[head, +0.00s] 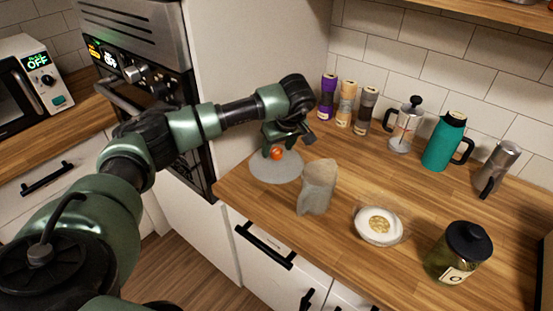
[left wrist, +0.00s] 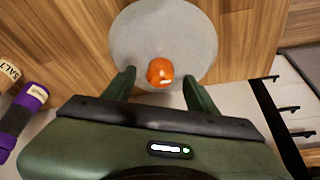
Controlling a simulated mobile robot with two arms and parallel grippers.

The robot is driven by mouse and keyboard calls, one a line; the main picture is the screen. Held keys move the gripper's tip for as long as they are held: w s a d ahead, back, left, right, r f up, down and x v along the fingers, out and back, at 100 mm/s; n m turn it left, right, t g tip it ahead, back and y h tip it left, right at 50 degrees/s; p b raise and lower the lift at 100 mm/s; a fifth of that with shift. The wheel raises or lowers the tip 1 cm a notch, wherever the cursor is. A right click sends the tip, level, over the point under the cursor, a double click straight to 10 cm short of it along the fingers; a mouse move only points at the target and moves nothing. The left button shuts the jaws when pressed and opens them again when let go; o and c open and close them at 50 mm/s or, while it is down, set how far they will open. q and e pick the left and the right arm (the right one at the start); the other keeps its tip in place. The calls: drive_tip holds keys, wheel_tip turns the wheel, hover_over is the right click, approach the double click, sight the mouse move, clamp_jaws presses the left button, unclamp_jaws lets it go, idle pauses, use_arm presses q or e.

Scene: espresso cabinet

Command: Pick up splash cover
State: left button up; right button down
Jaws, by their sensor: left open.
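The splash cover is a pale, round translucent disc (head: 282,171) with an orange knob in its middle (head: 277,153). It lies on the wooden counter near the left front edge. In the left wrist view the disc (left wrist: 128,52) and the knob (left wrist: 160,72) sit just ahead of the fingers. My left gripper (head: 272,150) points down over the cover. Its two green fingers (left wrist: 162,88) are open, one on each side of the knob, with gaps between. I cannot tell whether they touch the disc. My right gripper is not in view.
A grey paper bag (head: 317,187) stands right of the cover. A glass dish with white contents (head: 378,226) and a dark-lidded jar (head: 459,253) are farther right. Spice bottles (head: 346,103), a French press (head: 406,125), a teal jug (head: 444,142) and a grey bottle (head: 498,168) stand behind.

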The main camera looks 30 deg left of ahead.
use_arm(q)
drive_tip(key=shift+w+a+f, duration=0.1)
drive_tip(key=shift+f, duration=0.25)
clamp_jaws()
drive_tip(key=shift+r, duration=0.15)
